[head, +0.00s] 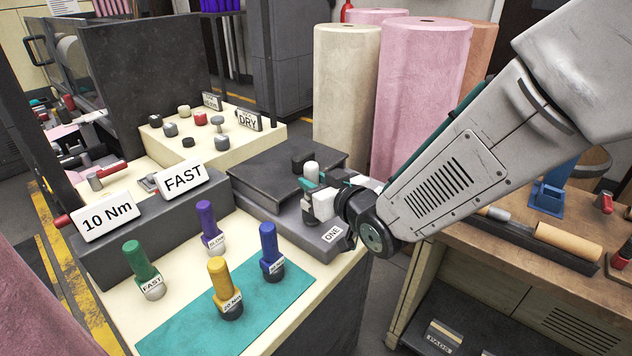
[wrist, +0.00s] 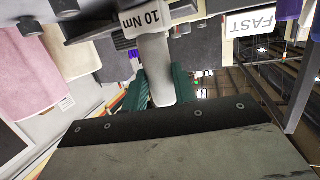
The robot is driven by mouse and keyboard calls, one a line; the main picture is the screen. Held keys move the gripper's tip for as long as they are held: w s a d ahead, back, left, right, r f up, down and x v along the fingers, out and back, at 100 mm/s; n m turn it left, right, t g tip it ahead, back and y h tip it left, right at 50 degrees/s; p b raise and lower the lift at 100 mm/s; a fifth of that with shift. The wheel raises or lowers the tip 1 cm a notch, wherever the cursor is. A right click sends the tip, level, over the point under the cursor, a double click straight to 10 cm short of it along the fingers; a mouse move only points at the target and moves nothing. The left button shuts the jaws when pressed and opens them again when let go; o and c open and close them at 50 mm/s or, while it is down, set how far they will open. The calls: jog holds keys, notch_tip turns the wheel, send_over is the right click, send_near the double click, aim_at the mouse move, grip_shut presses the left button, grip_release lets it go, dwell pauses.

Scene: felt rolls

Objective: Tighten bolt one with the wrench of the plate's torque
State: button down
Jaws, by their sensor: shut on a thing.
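My gripper (head: 322,185) is shut on a pale wrench (head: 311,171), whose white top shows between the teal fingers. In the wrist view its pale shaft (wrist: 155,65) stands between the fingers, with a "10 Nm" label at its far end. The gripper is over a dark grey block (head: 290,216) with a tag (head: 332,232) that appears to read "ONE". Bolt one and the wrench's lower end are hidden behind the gripper, so I cannot tell whether they touch. A plate (head: 108,215) reads "10 Nm"; another plate (head: 183,178) reads "FAST".
A black raised block (head: 270,168) lies behind the gripper. Several knobs and a "DRY" plate (head: 248,119) are farther back. Felt rolls (head: 420,90) stand behind.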

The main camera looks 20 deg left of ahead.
notch_tip(320, 180, up, 7)
dwell(1.1)
